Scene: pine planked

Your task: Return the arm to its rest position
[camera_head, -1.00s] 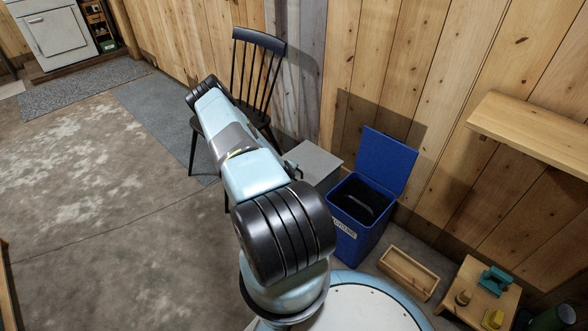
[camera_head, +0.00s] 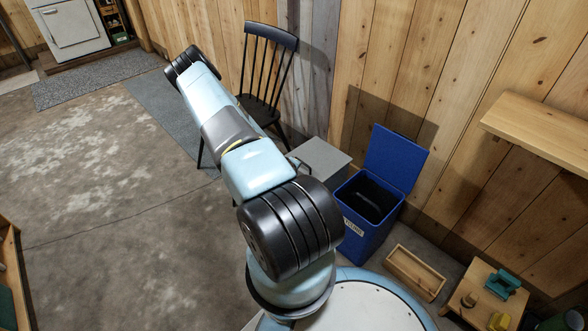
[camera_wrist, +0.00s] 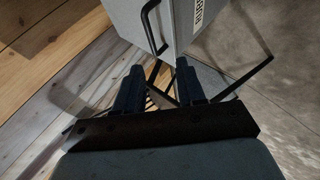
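My arm (camera_head: 235,130) is light blue with black ribbed joints. In the head view it rises from my base and stretches to the upper left, across the chair. My gripper does not show in the head view. In the wrist view my gripper (camera_wrist: 158,82) shows two dark fingers standing apart, with a gap between them and nothing held. Beyond the fingertips is a grey box (camera_wrist: 182,30) with a black bar handle and a white label. Thin dark chair legs show beyond and between the fingers.
A black chair (camera_head: 270,43) stands by the plank wall. A grey box (camera_head: 322,158) and an open blue bin (camera_head: 366,218) stand right of my arm. A wooden tray (camera_head: 416,273), a small table (camera_head: 484,283) and a wall shelf (camera_head: 535,130) are farther right. The left floor is mostly clear.

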